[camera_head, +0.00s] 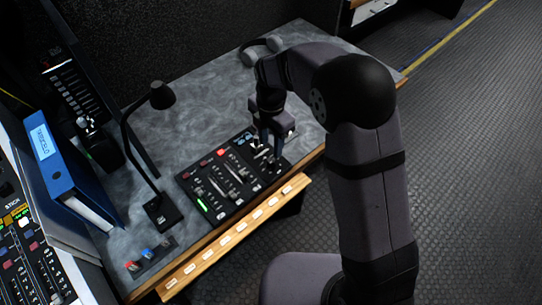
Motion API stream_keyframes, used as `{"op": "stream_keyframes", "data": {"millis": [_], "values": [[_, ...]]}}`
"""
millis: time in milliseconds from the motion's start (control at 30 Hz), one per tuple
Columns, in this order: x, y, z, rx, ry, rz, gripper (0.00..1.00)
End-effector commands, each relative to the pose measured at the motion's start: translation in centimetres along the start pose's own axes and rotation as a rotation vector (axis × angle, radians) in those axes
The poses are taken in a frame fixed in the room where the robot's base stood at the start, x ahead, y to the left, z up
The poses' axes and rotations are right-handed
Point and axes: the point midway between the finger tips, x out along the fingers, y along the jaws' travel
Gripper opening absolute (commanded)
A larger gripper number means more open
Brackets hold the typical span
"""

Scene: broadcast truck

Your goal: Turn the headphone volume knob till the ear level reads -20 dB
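A black audio panel (211,186) with faders, small buttons and lit indicators lies on the grey desk. My gripper (269,147) points down over the panel's right end, with its fingertips close to the panel's surface. The headphone volume knob cannot be made out; the fingers cover part of that end. I cannot tell whether the fingers touch or hold anything, or how far apart they are. A small bluish lit patch (245,138) shows near the panel's far right edge, but no dB reading is legible. Grey headphones (248,57) lie at the back of the desk.
A black desk lamp (161,212) stands left of the panel. A blue binder (58,165) and a mixing console (28,255) are at the left. A small box with red and blue buttons (147,252) sits near the front. A labelled wooden strip (235,238) edges the desk.

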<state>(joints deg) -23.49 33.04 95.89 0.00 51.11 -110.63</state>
Motion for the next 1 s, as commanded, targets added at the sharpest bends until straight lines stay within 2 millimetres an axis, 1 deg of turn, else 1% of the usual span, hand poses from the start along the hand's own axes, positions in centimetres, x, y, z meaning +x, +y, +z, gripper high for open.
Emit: {"op": "stream_keyframes", "data": {"millis": [167,267,433,700,833,1000], "values": [[0.1,0.0,0.0,-0.019,0.000,0.000,0.38],[0.5,0.0,0.0,-0.018,0.000,-0.001,0.38],[2.1,-0.1,0.0,-0.016,0.001,-0.003,0.38],[5.5,-0.1,0.0,-0.016,0.001,-0.002,0.38],[6.7,0.0,0.0,-0.015,0.000,-0.001,0.38],[7.3,0.0,0.0,-0.015,0.000,0.000,0.38]]}}
